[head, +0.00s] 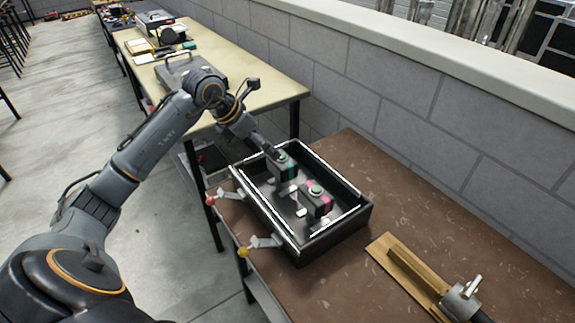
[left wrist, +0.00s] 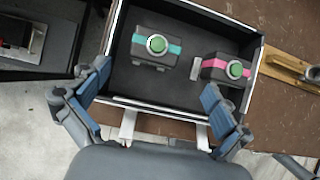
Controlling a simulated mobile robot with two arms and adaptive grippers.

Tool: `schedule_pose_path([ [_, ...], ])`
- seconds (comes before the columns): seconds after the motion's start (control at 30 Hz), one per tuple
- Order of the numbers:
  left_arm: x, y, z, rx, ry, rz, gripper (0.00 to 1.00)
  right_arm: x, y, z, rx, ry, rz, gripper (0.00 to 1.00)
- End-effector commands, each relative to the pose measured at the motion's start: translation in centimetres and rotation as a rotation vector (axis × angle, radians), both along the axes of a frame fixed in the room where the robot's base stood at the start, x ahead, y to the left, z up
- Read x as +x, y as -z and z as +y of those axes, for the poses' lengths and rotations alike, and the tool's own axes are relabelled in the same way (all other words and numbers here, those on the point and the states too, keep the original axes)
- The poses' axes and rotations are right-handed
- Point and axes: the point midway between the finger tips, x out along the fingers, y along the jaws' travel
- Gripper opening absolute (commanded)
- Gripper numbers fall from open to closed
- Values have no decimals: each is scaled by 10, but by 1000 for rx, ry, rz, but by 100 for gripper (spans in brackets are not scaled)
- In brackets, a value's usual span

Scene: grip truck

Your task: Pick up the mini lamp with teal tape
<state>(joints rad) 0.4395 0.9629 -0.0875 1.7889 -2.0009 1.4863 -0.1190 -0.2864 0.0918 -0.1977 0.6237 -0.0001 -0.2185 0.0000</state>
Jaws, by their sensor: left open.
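The mini lamp with teal tape (head: 288,170) is a dark box with a green round top. It sits in the far part of a black open tray (head: 335,232). The wrist view shows this lamp (left wrist: 156,48) upright, beyond my open left fingers. A similar lamp with pink tape (head: 318,198) stands nearer in the tray, and to the right in the wrist view (left wrist: 224,69). My left gripper (head: 268,150) is over the tray, close to the teal lamp. It is open and empty, its blue-padded fingers (left wrist: 158,100) wide apart.
The tray walls surround both lamps, and two levers with red (head: 211,200) and yellow (head: 243,252) knobs stick out at its side. A wooden piece (head: 405,268) lies on the brown table (head: 400,180) at lower right. A grey block wall (head: 400,95) runs behind.

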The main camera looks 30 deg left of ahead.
Motion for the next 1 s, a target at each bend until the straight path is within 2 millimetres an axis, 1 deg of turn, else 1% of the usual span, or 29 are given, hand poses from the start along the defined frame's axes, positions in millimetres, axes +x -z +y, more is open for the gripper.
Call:
schedule_pose_path([
  [0.03, 6, 8, -3, -6, 0, 1, 100, -7, -4, 1, 1, 0, 8, 38],
  [0.13, 15, 24, -8, -5, 0, 2, 100, -19, -7, 6, 6, 3, 26, 38],
  [0.2, 21, 33, -9, -5, 0, 0, 100, -26, -8, 11, 12, 4, 36, 38],
  [0.27, 25, 39, -10, -4, 0, 0, 100, -28, -9, 15, 16, 5, 40, 38],
  [0.43, 31, 48, -12, -1, 1, -1, 100, -22, -11, 17, 19, 3, 32, 38],
  [0.6, 46, 64, -15, -7, -1, 1, 100, -10, -24, 15, 18, 1, 13, 38],
  [0.7, 54, 78, -17, -5, 0, 0, 100, -9, -27, 13, 15, 0, 10, 38],
  [0.8, 58, 86, -18, -3, 0, -1, 100, -9, -28, 11, 13, 1, 11, 38],
  [1.0, 60, 89, -18, 0, 1, -1, 100, -10, -28, 8, 9, 0, 13, 38],
])
